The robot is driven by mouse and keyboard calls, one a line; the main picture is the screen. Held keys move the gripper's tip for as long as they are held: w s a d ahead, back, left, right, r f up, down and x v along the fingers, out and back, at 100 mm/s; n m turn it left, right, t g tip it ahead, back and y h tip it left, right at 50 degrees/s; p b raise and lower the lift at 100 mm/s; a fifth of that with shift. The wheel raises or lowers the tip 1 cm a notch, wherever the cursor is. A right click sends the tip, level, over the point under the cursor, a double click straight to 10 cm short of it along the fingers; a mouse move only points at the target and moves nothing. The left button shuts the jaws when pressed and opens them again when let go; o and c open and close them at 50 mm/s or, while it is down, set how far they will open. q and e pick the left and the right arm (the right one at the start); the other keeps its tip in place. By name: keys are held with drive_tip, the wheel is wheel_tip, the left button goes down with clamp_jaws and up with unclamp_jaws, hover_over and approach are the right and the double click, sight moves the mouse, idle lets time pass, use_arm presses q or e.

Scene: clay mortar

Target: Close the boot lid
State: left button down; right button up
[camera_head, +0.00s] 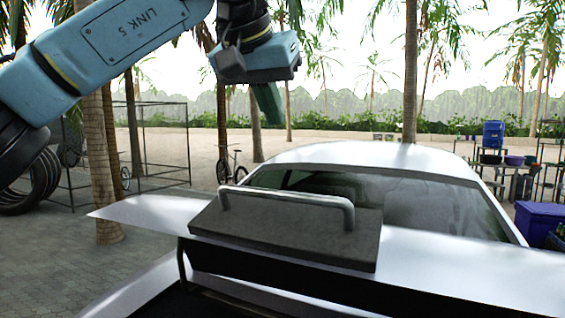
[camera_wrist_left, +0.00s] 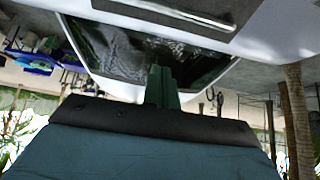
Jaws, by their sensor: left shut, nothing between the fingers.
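The boot lid (camera_head: 460,263) is a white panel across the lower part of the head view. It stands raised, with a dark gap and a thin black strut beneath its left part. A dark grey block with a silver bar handle (camera_head: 285,196) sits on top of it. In the left wrist view, which looks upside down, the handle (camera_wrist_left: 190,14) and the white lid (camera_wrist_left: 262,32) show along the top. My left gripper (camera_head: 267,104) hangs above and beyond the lid, apart from it. Its green fingers (camera_wrist_left: 162,86) are together and empty. My right gripper is not in view.
The white car's roof (camera_head: 370,156) and rear window lie beyond the lid. Palm trunks (camera_head: 103,165) and a wire-frame cage stand at the left, with a bicycle (camera_head: 231,168) further back. A blue cooler box (camera_head: 540,218) and shelves are at the right. Paving at the left is clear.

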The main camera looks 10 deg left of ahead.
use_arm(q)
drive_tip(key=x, duration=0.3)
drive_tip(key=s+f+x, duration=0.1)
drive_tip(key=x, duration=0.3)
drive_tip(key=p+x, duration=0.1)
drive_tip(key=x, duration=0.2)
drive_tip(key=shift+s+a+f, duration=0.3)
drive_tip(key=shift+f, duration=0.05)
drive_tip(key=shift+s+a+f, duration=0.1)
drive_tip(key=shift+s+f, duration=0.4)
drive_tip(key=shift+f, duration=0.1)
